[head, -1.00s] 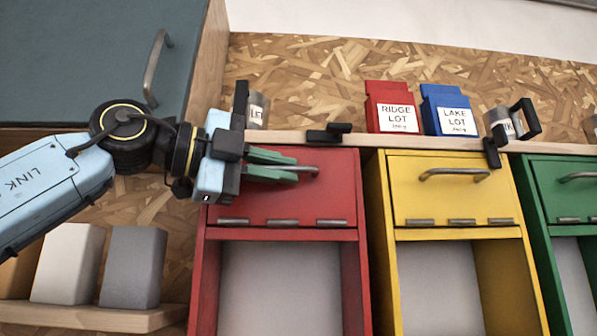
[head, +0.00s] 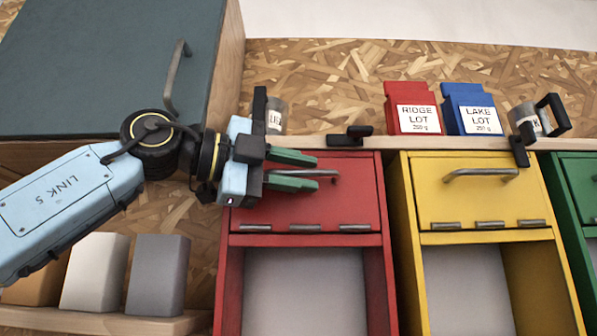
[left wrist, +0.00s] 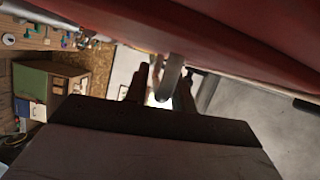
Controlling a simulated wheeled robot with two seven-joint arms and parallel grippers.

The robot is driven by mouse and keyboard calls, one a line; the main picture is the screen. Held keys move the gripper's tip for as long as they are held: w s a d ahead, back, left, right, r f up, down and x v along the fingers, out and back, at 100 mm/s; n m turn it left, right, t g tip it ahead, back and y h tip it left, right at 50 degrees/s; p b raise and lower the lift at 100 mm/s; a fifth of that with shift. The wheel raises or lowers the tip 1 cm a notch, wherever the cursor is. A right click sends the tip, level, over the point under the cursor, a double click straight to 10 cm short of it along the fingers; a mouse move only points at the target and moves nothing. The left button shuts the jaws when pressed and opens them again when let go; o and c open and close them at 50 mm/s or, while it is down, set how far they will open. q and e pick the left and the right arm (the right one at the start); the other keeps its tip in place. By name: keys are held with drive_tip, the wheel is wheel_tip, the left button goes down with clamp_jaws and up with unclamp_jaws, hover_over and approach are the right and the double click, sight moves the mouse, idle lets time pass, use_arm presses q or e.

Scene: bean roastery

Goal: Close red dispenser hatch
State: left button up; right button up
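The red dispenser (head: 230,290) stands at centre in the head view. Its red hatch (head: 352,207) is the upper front panel, with a grey bar handle (head: 334,177) near its top and several hinges along its bottom edge. Below it the front is open, showing a pale inside. My left gripper (head: 306,172) is at the handle, its green fingers apart, one above the other, hiding the handle's left part. In the left wrist view the handle (left wrist: 168,80) shows between the dark fingers, which look apart from it. Contact cannot be told. My right gripper is not in view.
A yellow dispenser (head: 405,270) and a green one (head: 582,240) stand to the right. A shelf (head: 395,142) above holds red (head: 412,97) and blue (head: 468,95) bags and canisters. A teal cabinet door (head: 90,70) is at upper left, over grey and white blocks (head: 95,270).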

use_arm(q)
drive_tip(key=shift+o, duration=0.4)
drive_tip(key=shift+s+a+f, duration=0.1)
drive_tip(key=shift+a, duration=0.2)
drive_tip(key=b+v, duration=0.3)
drive_tip(key=v, duration=0.9)
drive_tip(key=shift+s+a, duration=0.15)
drive_tip(key=shift+a, duration=0.2)
